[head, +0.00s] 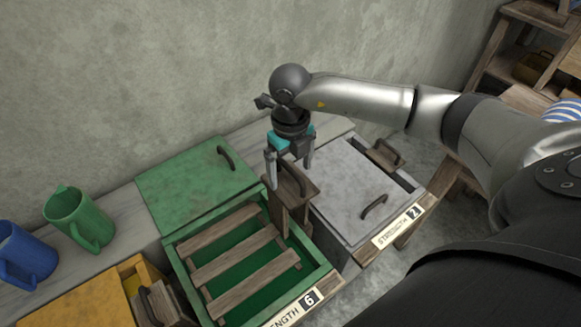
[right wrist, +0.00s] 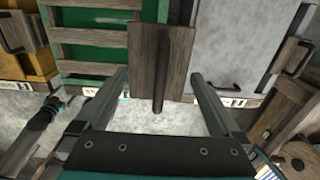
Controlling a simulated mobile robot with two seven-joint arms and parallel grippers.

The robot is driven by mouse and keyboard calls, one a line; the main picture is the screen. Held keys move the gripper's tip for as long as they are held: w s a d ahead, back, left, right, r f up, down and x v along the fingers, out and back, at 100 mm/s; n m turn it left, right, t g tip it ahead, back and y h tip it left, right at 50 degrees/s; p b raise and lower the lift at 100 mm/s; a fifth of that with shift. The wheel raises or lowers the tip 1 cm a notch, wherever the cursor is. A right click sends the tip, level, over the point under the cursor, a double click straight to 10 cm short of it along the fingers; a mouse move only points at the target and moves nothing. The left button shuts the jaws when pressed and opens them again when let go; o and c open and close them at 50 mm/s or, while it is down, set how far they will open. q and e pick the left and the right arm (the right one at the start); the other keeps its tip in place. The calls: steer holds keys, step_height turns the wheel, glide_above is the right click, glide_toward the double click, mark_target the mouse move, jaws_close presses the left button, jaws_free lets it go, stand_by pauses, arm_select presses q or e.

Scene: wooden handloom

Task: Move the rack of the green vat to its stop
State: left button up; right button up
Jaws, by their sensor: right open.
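The green vat (head: 327,276) stands open, with a lower green interior visible. Its wooden rack (head: 235,258) of several slats lies across the opening; the slats also show in the right wrist view (right wrist: 95,36). A wooden upright with a dark grip bar (head: 291,182) stands at the vat's right side; its board shows in the right wrist view (right wrist: 143,62). My right gripper (head: 289,170) is open above this upright, its fingers on either side of the bar. Contact cannot be told. What looks like my left gripper (right wrist: 52,108) shows small at the left of the right wrist view.
A green lid (head: 190,185) lies behind the opening. A grey-lidded vat (head: 350,195) marked 2 stands to the right. A yellow vat (head: 85,300), a green mug (head: 80,218) and a blue mug (head: 25,255) are on the left. A wooden shelf (head: 515,50) stands at the far right.

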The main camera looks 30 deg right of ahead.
steer(key=shift+r, duration=0.1)
step_height(320, 180, up, 7)
steer(key=p, duration=0.5)
steer(key=shift+s, duration=0.1)
stand_by(0.4)
